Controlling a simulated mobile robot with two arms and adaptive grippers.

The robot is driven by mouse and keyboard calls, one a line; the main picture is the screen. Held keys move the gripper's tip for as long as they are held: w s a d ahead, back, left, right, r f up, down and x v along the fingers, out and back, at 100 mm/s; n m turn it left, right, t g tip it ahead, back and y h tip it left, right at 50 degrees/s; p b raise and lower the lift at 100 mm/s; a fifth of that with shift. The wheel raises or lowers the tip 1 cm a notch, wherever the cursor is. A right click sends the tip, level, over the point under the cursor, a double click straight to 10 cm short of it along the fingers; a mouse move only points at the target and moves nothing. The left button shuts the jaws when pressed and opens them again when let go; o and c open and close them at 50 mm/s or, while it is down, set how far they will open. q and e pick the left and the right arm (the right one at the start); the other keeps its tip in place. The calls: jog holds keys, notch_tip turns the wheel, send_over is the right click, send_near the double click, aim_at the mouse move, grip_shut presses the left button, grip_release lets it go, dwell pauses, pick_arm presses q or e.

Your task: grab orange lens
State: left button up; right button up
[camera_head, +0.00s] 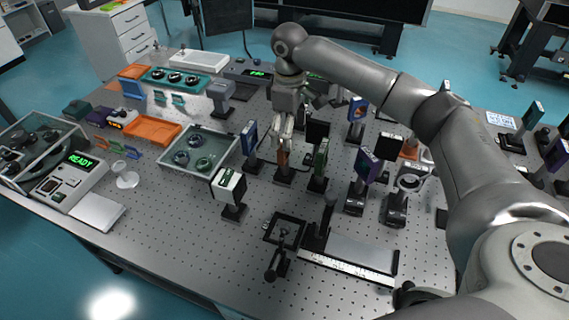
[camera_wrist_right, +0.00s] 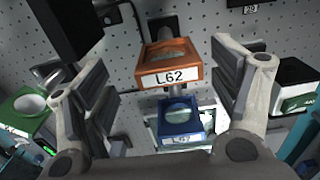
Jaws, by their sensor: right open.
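The orange lens, a mount labelled L62 (camera_wrist_right: 168,62), stands between the spread fingers of my right gripper (camera_wrist_right: 165,98) in the right wrist view, beyond the fingertips' near parts. In the head view the orange lens (camera_head: 281,158) shows as a small orange patch on a dark base, just below my right gripper (camera_head: 283,137). The right gripper is open, pointing down. I cannot tell whether a finger touches the mount. My left gripper is not in view.
A blue lens mount (camera_wrist_right: 179,117) stands near the orange one, and a green mount (camera_wrist_right: 28,110) is at the left. In the head view, a blue mount (camera_head: 249,138) and a green mount (camera_head: 321,157) flank the gripper closely. An orange tray (camera_head: 152,130) lies farther left.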

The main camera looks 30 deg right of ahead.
aim_at(285, 153)
jog(key=shift+s+f, duration=0.1)
jog(key=shift+f, duration=0.8)
jog(key=f+p, duration=0.1)
jog(key=f, duration=0.1)
jog(key=a+f+p, duration=0.1)
jog(key=f, duration=0.2)
jog(key=shift+f, duration=0.35)
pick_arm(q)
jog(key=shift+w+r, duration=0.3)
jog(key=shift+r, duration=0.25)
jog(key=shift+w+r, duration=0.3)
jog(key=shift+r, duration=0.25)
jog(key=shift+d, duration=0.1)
pick_arm(e)
jog(key=shift+c, duration=0.2)
jog(key=shift+c, duration=1.4)
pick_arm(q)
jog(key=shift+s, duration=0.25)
pick_arm(e)
jog(key=c, duration=1.5)
